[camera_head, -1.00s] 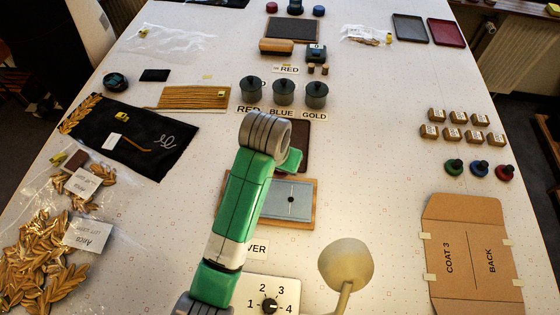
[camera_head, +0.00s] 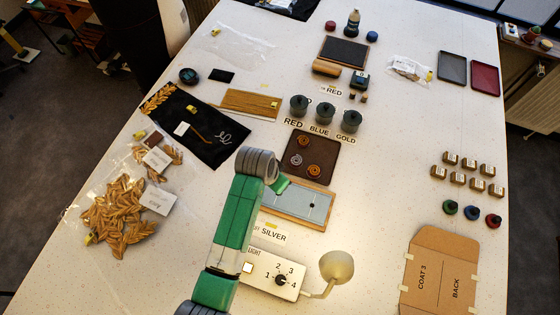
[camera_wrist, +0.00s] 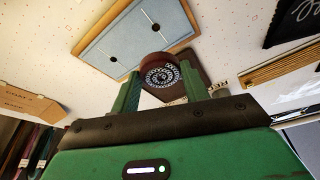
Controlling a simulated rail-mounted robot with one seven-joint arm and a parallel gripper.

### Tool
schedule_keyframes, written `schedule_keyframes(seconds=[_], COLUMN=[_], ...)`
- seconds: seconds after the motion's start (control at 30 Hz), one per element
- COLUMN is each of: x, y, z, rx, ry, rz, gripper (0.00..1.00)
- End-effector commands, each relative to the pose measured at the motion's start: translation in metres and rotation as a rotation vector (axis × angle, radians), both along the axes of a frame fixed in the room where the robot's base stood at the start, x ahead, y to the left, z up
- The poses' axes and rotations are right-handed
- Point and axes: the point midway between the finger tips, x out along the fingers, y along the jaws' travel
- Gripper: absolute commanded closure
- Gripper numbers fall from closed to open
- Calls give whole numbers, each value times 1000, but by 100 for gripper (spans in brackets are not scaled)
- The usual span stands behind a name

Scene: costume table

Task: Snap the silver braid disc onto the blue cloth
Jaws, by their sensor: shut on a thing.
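The blue cloth (camera_head: 300,203) is a pale blue panel on a wooden board, partly behind my arm in the head view. In the wrist view the blue cloth (camera_wrist: 134,38) shows two dark dots on its face. My gripper (camera_head: 281,186) is over the upper left edge of the board in the head view. In the wrist view my gripper (camera_wrist: 160,84) is shut on the silver braid disc (camera_wrist: 161,77), which has a silver spiral face and a reddish-brown rim. The held disc is hidden in the head view.
A SILVER label (camera_head: 271,235), a dial box (camera_head: 272,276) and a lamp (camera_head: 337,266) are in front.

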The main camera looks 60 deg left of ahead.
Motion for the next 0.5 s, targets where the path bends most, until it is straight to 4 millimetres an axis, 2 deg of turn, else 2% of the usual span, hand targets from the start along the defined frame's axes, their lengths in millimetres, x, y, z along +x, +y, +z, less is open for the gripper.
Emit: schedule_keyframes(seconds=[0.27,0.5], x=[0,0], y=[0,0], z=[-17,-45], rx=[0,-1], ry=[0,0], rz=[1,2], gripper=[75,75])
